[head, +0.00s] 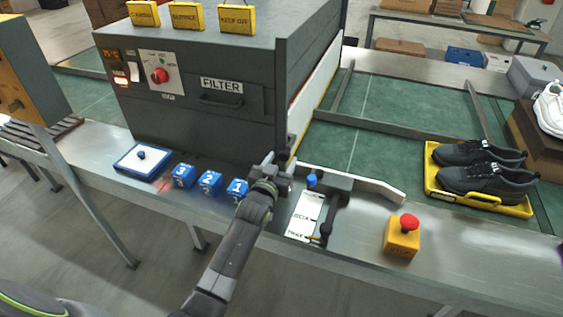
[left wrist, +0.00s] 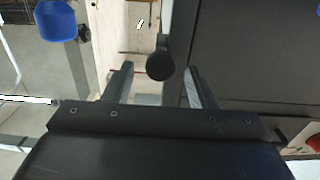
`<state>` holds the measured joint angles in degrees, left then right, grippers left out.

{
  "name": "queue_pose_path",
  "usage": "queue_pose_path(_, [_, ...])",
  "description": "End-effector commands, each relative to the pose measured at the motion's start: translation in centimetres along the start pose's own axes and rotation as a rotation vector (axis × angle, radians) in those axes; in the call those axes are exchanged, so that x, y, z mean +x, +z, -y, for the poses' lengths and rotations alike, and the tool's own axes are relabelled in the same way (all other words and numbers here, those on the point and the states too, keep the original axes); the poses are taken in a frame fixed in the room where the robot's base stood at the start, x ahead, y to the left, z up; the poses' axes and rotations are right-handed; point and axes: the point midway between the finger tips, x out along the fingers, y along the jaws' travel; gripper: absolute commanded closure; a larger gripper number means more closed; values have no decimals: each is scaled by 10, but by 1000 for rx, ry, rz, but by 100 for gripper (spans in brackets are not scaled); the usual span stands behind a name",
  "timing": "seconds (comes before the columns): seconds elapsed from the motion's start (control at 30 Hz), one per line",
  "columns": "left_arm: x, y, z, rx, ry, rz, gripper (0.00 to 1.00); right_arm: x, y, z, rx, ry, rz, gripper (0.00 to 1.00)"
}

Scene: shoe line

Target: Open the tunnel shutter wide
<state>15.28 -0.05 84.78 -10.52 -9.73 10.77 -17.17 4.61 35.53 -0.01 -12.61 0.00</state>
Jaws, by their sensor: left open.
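The tunnel (head: 205,85) is a big dark grey box over the line, with a FILTER drawer on its front. Its right-hand end shows a pale panel (head: 316,80) with a reddish glow low along its edge; I cannot tell how far the shutter is open. My left gripper (head: 275,172) is at the tunnel's lower right front corner. In the left wrist view a round black knob (left wrist: 160,66) on a short stem shows between the two spread fingers, with gaps on both sides. The gripper is open and holds nothing. My right gripper is not in view.
Blue numbered blocks (head: 209,182) and a blue-rimmed tray (head: 142,158) lie left of the gripper. A blue-knobbed lever (head: 312,180) and a red stop button (head: 409,222) are to the right. Dark shoes (head: 487,178) sit on a yellow tray (head: 437,187) on the green belt.

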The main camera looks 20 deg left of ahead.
Motion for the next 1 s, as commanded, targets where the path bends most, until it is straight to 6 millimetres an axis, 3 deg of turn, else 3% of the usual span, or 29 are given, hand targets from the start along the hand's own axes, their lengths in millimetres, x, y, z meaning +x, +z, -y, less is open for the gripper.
queue_pose_path(0.4, [7, 0, 0, 0, 0, 0, 50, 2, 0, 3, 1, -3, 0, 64])
queue_pose_path(0.77, [7, 0, 0, -1, 0, 0, 97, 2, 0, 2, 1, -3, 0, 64])
queue_pose_path(1.0, [7, -1, 0, -1, 0, 0, 100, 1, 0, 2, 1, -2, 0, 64])
